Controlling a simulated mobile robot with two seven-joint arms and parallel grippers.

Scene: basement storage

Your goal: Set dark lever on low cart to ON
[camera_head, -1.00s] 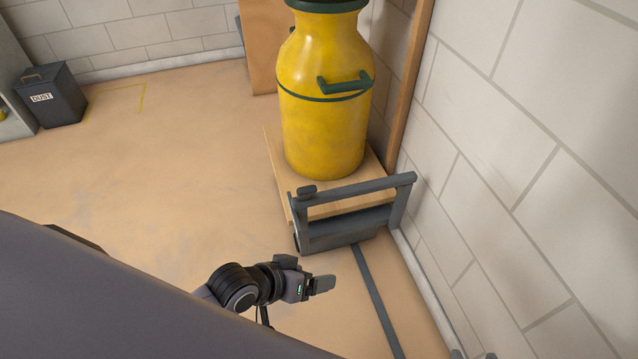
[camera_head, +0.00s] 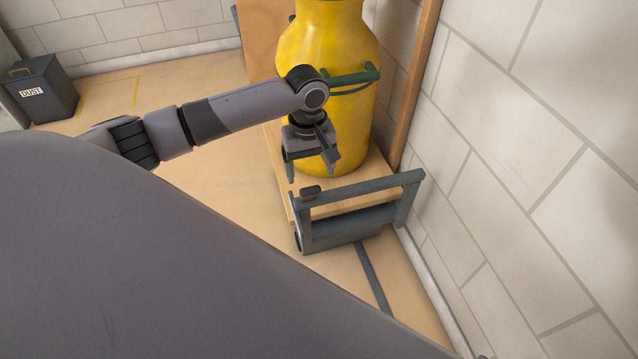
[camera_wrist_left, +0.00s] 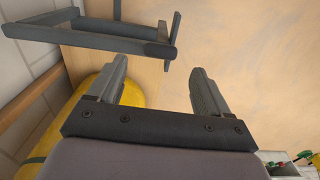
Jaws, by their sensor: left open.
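The low cart (camera_head: 283,198) has a pale wooden deck and a dark grey frame (camera_head: 360,188) at its near end. A small dark block (camera_head: 309,191) at the frame's left corner looks like the lever; its ON or OFF setting is not readable. My left gripper (camera_head: 312,174) points down, open and empty, above the deck just behind this block, and does not appear to touch it. In the left wrist view the open fingers (camera_wrist_left: 158,66) are near the frame (camera_wrist_left: 90,36), whose corner post (camera_wrist_left: 164,32) lies just beyond them. My right gripper is not in view.
A large yellow can (camera_head: 325,50) with a green handle stands on the cart, close behind my left arm. A block wall (camera_head: 510,180) runs along the right. A dark bar (camera_head: 372,280) extends from the cart's near end. A dust bin (camera_head: 45,92) stands far left.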

